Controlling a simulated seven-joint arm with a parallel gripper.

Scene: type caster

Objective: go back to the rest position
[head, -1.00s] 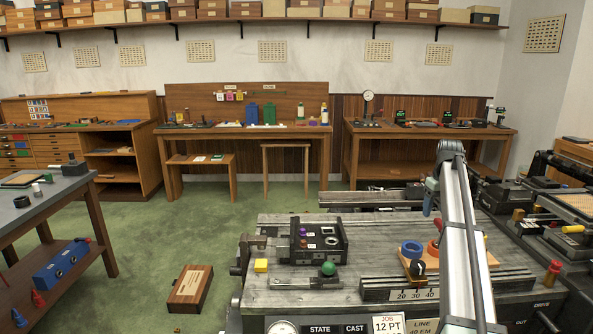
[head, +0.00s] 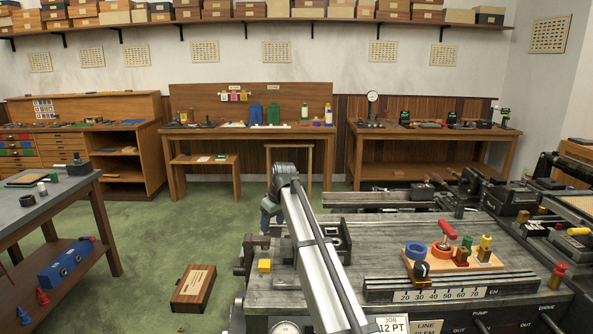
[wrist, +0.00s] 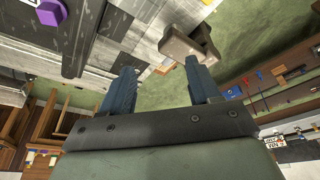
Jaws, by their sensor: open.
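My gripper (wrist: 160,75) is open in the wrist view, its two blue-grey fingers apart with nothing between their tips. A grey-brown clamp-like part (wrist: 188,42) shows just beyond the right finger; I cannot tell whether they touch. In the head view my gripper (head: 268,212) hangs at the left edge of the caster bench (head: 375,228), partly hidden by my arm. My arm runs from there to the bottom of the picture and covers much of the black tray (head: 343,242). A purple piece (wrist: 47,10) on dark housing shows at the wrist view's top left.

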